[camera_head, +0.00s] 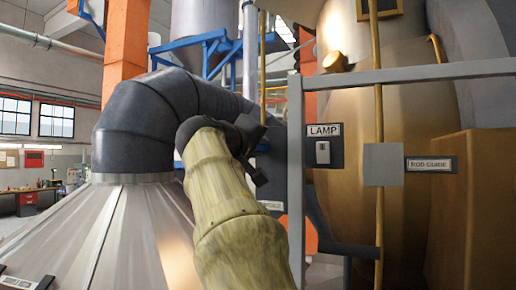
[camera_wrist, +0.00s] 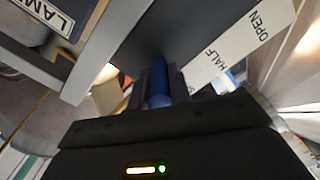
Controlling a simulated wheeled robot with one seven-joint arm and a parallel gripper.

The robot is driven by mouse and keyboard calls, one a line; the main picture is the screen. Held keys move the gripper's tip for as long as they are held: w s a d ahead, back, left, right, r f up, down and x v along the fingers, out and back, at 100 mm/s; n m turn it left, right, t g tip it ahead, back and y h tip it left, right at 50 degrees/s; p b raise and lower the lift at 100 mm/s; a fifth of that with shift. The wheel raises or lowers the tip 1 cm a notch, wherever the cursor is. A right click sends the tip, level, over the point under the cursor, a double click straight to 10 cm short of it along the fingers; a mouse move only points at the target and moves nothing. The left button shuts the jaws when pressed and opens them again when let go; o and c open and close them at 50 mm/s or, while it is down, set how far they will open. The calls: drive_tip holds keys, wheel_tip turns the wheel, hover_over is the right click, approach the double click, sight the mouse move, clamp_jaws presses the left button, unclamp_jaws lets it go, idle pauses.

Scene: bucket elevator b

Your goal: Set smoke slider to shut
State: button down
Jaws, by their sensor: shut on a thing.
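The smoke slider's blue handle (camera_wrist: 157,88) stands up between my gripper's dark fingers in the wrist view. My gripper (camera_wrist: 153,84) is shut on it. A white label strip (camera_wrist: 240,45) beside the handle reads OPEN at the upper right and HALF nearer the handle. A further label, starting at the handle's right, is mostly hidden by my gripper. The handle is at the lower left end of the visible strip, past HALF. In the head view my gripper (camera_head: 250,150) is dark and reaches behind my arm; the slider is hidden there.
A LAMP panel (camera_head: 323,147) with a switch is just right of my gripper. A grey post (camera_head: 295,190) and rail (camera_head: 410,73) frame the area. A ROD GUIDE label (camera_head: 431,164) is further right. A big dark duct (camera_head: 150,115) and metal cone (camera_head: 110,235) crowd the left.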

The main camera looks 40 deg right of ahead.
drive_tip(key=c, duration=1.3)
unclamp_jaws()
drive_tip(key=shift+a+r, duration=0.1)
drive_tip(key=shift+r, duration=0.25)
drive_tip(key=shift+c, duration=0.2)
drive_tip(key=shift+o, duration=0.2)
drive_tip(key=shift+f, duration=0.1)
drive_tip(key=b+v, duration=0.5)
drive_tip(key=v, duration=1.2)
drive_tip(key=shift+s+a+b, duration=0.2)
drive_tip(key=shift+b, duration=0.15)
drive_tip(key=shift+f, duration=0.15)
